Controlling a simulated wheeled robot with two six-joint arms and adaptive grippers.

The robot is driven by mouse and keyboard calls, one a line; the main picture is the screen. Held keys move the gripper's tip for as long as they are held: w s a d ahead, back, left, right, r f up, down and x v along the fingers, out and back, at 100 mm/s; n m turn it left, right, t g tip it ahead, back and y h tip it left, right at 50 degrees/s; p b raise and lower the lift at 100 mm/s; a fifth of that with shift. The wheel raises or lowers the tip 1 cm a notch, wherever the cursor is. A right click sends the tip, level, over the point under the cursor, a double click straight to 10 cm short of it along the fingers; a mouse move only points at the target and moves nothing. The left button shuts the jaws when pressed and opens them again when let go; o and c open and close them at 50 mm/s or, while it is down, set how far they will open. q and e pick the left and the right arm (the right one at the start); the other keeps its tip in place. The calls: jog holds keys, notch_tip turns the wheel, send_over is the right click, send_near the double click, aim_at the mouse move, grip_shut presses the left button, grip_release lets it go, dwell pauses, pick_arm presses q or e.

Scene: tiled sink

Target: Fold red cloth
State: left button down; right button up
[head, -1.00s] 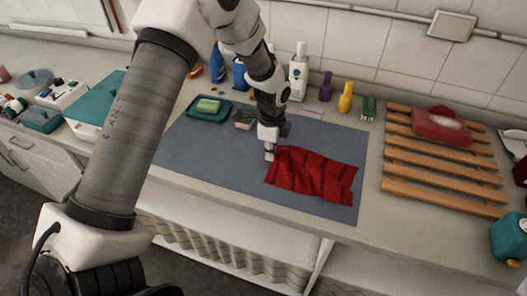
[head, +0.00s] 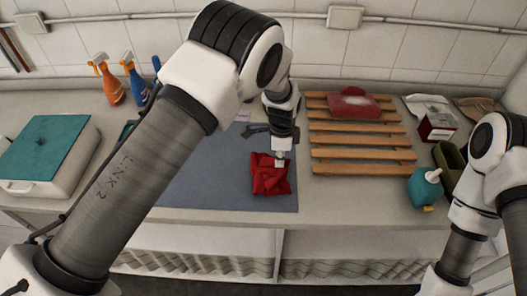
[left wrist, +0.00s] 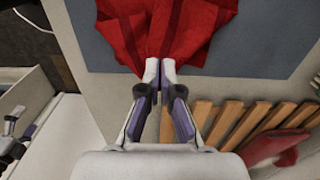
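The red cloth (head: 270,178) lies on the grey-blue mat (head: 210,180), near its right front part, bunched into a small compact shape with creases. My left gripper (head: 280,161) points down at the cloth's upper right part. In the left wrist view the fingertips (left wrist: 160,70) are nearly together at the edge of the cloth (left wrist: 178,28), whose fabric gathers to a point between them. The cloth's underside and part of its far edge are hidden. My right arm shows at the right of the head view, but its gripper is out of the picture.
A wooden slatted rack (head: 360,140) with a red and white item (head: 353,103) stands right of the mat. A teal bottle (head: 424,187) is near the counter's right front. A teal-lidded box (head: 45,150) and spray bottles (head: 108,82) stand at left.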

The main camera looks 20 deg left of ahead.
pick_arm(q)
jog(key=shift+d, duration=0.1)
jog(key=c, duration=1.6)
grip_release()
jog(key=o, duration=1.3)
notch_tip(320, 180, up, 9)
jog(key=p, duration=0.6)
jog(key=shift+f, duration=0.1)
